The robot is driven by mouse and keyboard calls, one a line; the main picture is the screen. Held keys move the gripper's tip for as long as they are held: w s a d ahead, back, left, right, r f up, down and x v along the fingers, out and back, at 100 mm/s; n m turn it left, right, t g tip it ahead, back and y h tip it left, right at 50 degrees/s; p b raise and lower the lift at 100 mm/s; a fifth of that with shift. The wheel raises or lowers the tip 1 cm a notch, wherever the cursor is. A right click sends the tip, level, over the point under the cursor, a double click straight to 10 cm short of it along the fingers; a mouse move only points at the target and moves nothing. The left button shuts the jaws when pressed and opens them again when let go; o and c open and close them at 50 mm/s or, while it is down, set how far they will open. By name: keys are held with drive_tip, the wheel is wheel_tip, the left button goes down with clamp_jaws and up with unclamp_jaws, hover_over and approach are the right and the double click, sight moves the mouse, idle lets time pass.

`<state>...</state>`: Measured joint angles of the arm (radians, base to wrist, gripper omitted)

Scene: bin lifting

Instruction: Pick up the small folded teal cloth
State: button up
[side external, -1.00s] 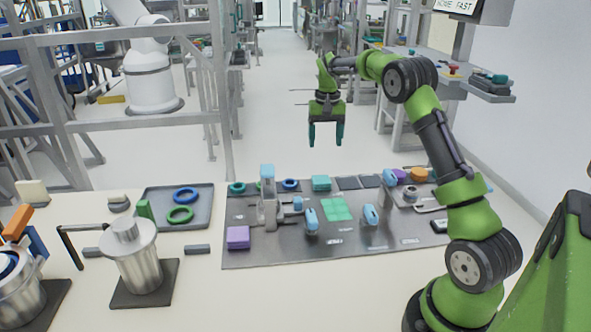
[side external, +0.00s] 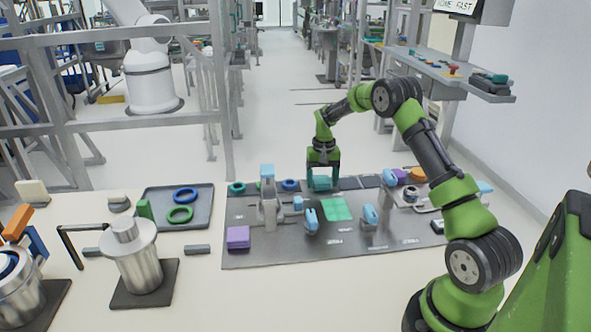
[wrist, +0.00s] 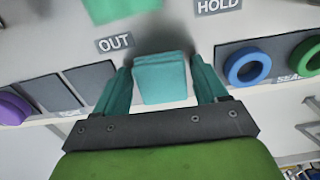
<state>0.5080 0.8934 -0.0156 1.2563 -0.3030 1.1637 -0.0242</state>
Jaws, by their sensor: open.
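The small folded teal cloth (side external: 321,184) lies at the back edge of the dark work mat in the side external view. In the wrist view the cloth (wrist: 160,78) sits between the two teal fingers, with a gap showing on its left and a narrower one on its right. My gripper (side external: 322,181) points down over the cloth, its fingers on either side. In the wrist view my gripper (wrist: 162,85) is open. Whether the fingertips touch the mat is hard to tell.
A blue ring (side external: 290,185) lies left of the cloth, and dark flat pads (side external: 370,182) lie to its right. A light green grid patch (side external: 337,209) is in front. A blue-topped grey fixture (side external: 267,195) stands to the left. The mat (side external: 275,255) is bare along its front.

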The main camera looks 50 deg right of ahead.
sight(322, 181)
drive_tip(key=shift+c, duration=0.4)
drive_tip(key=c, duration=0.7)
drive_tip(key=shift+r, duration=0.1)
wheel_tip(322, 181, up, 10)
drive_tip(key=shift+f, duration=0.1)
